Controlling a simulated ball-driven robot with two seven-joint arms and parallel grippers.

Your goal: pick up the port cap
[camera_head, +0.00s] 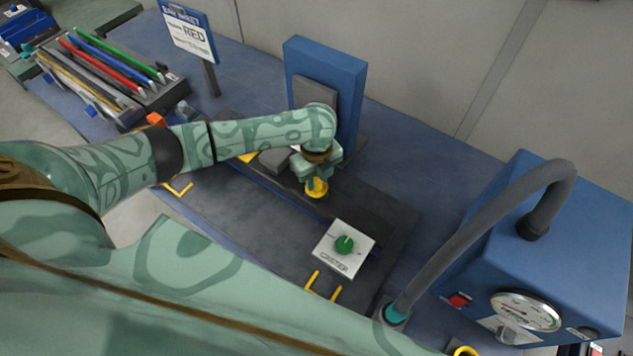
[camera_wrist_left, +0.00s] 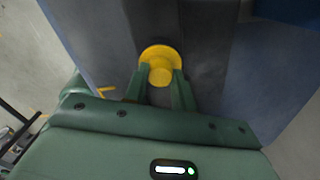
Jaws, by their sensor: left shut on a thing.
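The port cap (camera_head: 316,188) is a small round yellow piece with a wider flange and a narrower knob. It also shows in the left wrist view (camera_wrist_left: 160,54), between the fingertips. My left gripper (camera_head: 315,177) is shut on the cap, above the dark mat on the bench. In the left wrist view its two green fingers (camera_wrist_left: 161,85) sit on either side of the cap's knob. I cannot tell whether the cap touches the surface beneath it. My right gripper is not in view.
A white panel with a green knob (camera_head: 344,244) lies right of the cap. A blue upright block (camera_head: 325,75) stands behind my left gripper. A blue gauge box (camera_head: 545,255) with a thick grey hose (camera_head: 470,225) stands at right. A pen tray (camera_head: 105,75) is far left.

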